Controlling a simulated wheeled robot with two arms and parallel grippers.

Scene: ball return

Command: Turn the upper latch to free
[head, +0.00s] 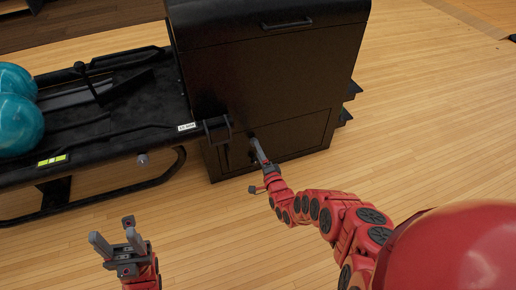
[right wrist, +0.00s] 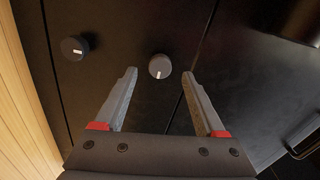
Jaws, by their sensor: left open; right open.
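Two round dark latches with white marks sit on the black cabinet's (head: 270,75) lower panel, seen in the right wrist view. The upper latch (right wrist: 160,66) is the one farther from the floor; it shows between my right gripper's (right wrist: 159,73) fingertips. The lower latch (right wrist: 75,48) is to the left, nearer the floor. The right gripper is open with nothing clamped; contact with the latch cannot be told. In the head view the right gripper (head: 256,150) is at the panel's left part and hides the latch. My left gripper (head: 115,240) is open and empty, well away from the cabinet.
A black ball rack (head: 110,130) with teal balls (head: 18,122) adjoins the cabinet on the left. A dark handle (head: 217,130) sticks out close to the right gripper. The wooden floor (head: 420,120) is clear to the right.

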